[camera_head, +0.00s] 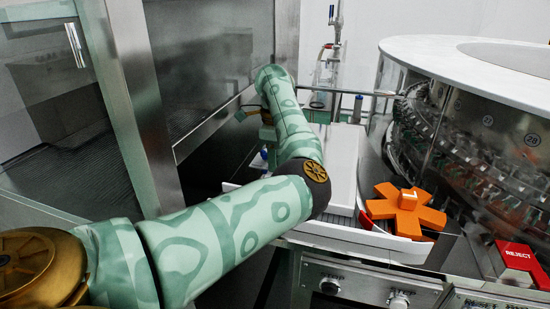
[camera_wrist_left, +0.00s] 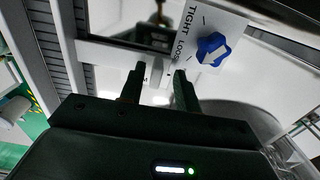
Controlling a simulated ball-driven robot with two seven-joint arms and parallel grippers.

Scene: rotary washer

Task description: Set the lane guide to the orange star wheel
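The orange star wheel (camera_head: 408,207) sits at the mouth of the conveyor in the head view, beside the rotary washer. In the left wrist view, a blue lobed knob (camera_wrist_left: 212,50) with a white bar sits by a plate (camera_wrist_left: 187,32) marked TIGHT and LOOSE. My left gripper (camera_wrist_left: 159,69) is open, its two dark fingers apart. A small pale block (camera_wrist_left: 151,72) shows between or just beyond the fingertips; I cannot tell whether they touch it. The knob is to the right of the fingers. In the head view my left arm hides most of this area. My right gripper is not visible.
The washer drum (camera_head: 455,140) fills the right side. A red REJECT block (camera_head: 517,262) and a front panel with knobs (camera_head: 365,286) are nearby. A steel post (camera_head: 130,100) and glass panels stand at the left. A pale deck (camera_head: 342,150) lies right of my arm.

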